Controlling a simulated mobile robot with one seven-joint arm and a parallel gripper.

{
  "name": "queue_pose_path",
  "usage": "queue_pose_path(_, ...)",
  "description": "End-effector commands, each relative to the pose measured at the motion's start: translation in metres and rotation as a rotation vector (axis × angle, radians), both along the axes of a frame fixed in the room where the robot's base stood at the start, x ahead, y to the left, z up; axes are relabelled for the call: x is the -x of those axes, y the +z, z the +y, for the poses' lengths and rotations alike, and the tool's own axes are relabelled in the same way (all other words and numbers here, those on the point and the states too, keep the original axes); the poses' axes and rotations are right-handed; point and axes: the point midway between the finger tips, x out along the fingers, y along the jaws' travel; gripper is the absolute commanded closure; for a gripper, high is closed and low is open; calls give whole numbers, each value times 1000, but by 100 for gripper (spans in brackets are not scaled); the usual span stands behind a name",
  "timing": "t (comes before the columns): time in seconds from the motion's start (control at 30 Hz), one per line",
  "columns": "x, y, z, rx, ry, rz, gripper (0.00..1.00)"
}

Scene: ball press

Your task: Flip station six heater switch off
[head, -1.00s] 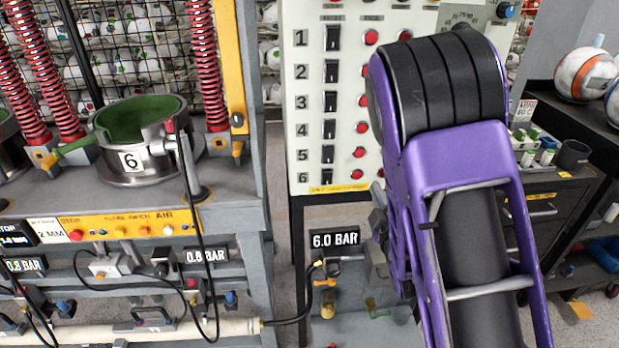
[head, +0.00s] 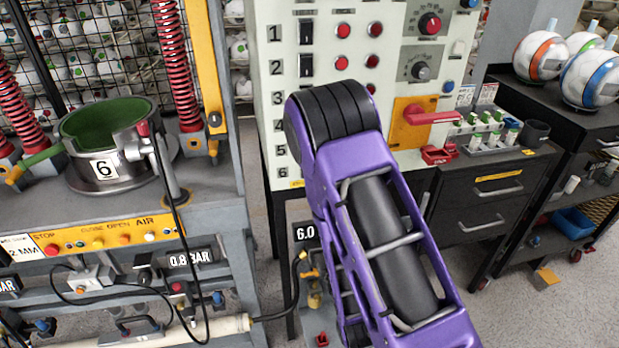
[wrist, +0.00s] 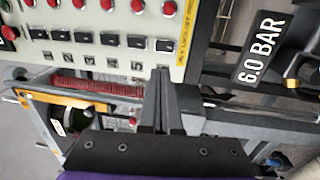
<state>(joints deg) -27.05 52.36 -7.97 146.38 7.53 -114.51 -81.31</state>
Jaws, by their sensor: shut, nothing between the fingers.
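The white heater panel (head: 268,90) stands at the middle of the head view, its rows numbered from 1 down to 6. The number 6 label (head: 283,171) shows, but my arm covers the row six switch there. In the wrist view the panel appears turned sideways, with a row of black rocker switches. The station six switch (wrist: 165,46) is the rightmost, at the end by the yellow strip. A red lamp (wrist: 168,8) sits in line with it. My gripper (wrist: 160,72) is shut and empty, its tips close to that switch in the picture. I cannot tell whether they touch, or the switch's position.
The press with the pot marked 6 (head: 108,150) stands at the left. A red rotary handle on an orange plate (head: 407,135) is right of the switches. A dark drawer cabinet (head: 470,205) and balls (head: 590,78) are at the right. The 6.0 BAR sign (wrist: 260,48) is beside the panel.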

Motion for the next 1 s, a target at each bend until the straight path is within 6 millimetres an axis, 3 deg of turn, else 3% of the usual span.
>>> queue_pose_path(0.23, -23, 4, 4, -6, -5, -8, 100)
queue_pose_path(1.0, -47, 3, 13, -2, 1, -7, 100)
